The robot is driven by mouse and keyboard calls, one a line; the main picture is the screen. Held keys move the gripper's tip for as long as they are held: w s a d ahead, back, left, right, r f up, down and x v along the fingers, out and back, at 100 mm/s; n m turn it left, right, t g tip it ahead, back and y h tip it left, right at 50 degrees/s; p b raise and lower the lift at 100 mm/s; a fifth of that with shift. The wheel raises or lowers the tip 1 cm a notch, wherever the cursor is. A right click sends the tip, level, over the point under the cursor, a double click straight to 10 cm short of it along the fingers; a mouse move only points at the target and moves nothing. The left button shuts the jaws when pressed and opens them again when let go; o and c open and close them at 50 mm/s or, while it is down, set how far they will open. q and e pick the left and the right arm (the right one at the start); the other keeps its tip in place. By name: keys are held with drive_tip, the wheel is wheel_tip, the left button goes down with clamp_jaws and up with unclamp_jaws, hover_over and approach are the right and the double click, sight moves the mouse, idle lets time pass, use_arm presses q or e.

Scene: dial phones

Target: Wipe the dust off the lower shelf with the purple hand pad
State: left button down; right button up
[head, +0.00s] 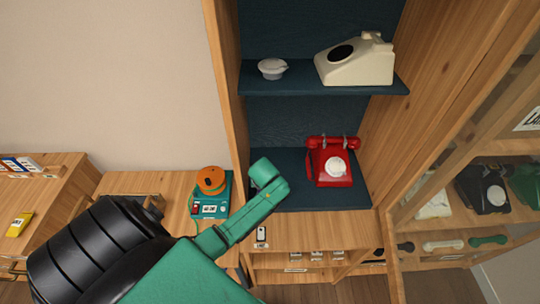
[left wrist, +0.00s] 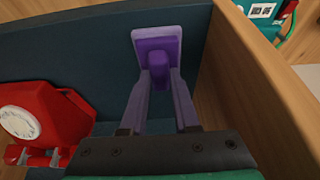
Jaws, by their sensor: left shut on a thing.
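The purple hand pad (left wrist: 145,42) shows in the left wrist view, with a block handle (left wrist: 159,66) on it. My left gripper (left wrist: 159,84) is shut on that handle, with its two purple fingers on either side. The pad is over the dark blue lower shelf (left wrist: 75,48), near the wooden side wall; I cannot tell whether it touches the surface. In the head view my green wrist reaches over the left part of the lower shelf (head: 310,199) and hides the pad and fingers. I cannot make out dust on the shelf. My right gripper is not in view.
A red dial phone (head: 332,163) stands on the right of the lower shelf. The upper shelf (head: 300,86) holds a cream phone (head: 357,62) and a small grey dish (head: 272,68). An orange round object (head: 211,180) sits on a teal base left of the cabinet.

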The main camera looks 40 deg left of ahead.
use_arm(q)
drive_tip(key=shift+s+a+f, duration=0.1)
drive_tip(key=shift+s+a, duration=0.65)
drive_tip(key=shift+a, duration=0.15)
drive_tip(key=shift+w+a, duration=0.1)
drive_tip(key=shift+w+d, duration=0.9)
drive_tip(key=shift+d, duration=0.25)
drive_tip(key=shift+w+d, duration=0.6)
drive_tip(key=shift+d, duration=0.25)
drive_tip(key=shift+w+d+b, duration=0.45)
drive_tip(key=shift+w+d, duration=0.55)
drive_tip(key=shift+d, duration=0.25)
drive_tip(key=shift+w+d+b, duration=0.45)
drive_tip(key=shift+w+d, duration=0.5)
drive_tip(key=shift+d, duration=0.25)
drive_tip(key=shift+s+p, duration=0.1)
drive_tip(key=shift+p, duration=0.2)
drive_tip(key=shift+s+a+r+p, duration=0.3)
drive_tip(key=shift+s+a+p, duration=0.25)
drive_tip(key=shift+a+p, duration=0.25)
drive_tip(key=shift+s+a+f, duration=0.2)
drive_tip(key=shift+s+a, duration=0.25)
drive_tip(key=shift+a, duration=0.2)
drive_tip(key=shift+s+a, duration=0.8)
drive_tip(key=shift+a, duration=0.2)
drive_tip(key=shift+s+a, duration=0.75)
drive_tip(key=shift+a, duration=0.25)
drive_tip(key=shift+s+a, duration=0.8)
drive_tip(key=shift+a, duration=0.2)
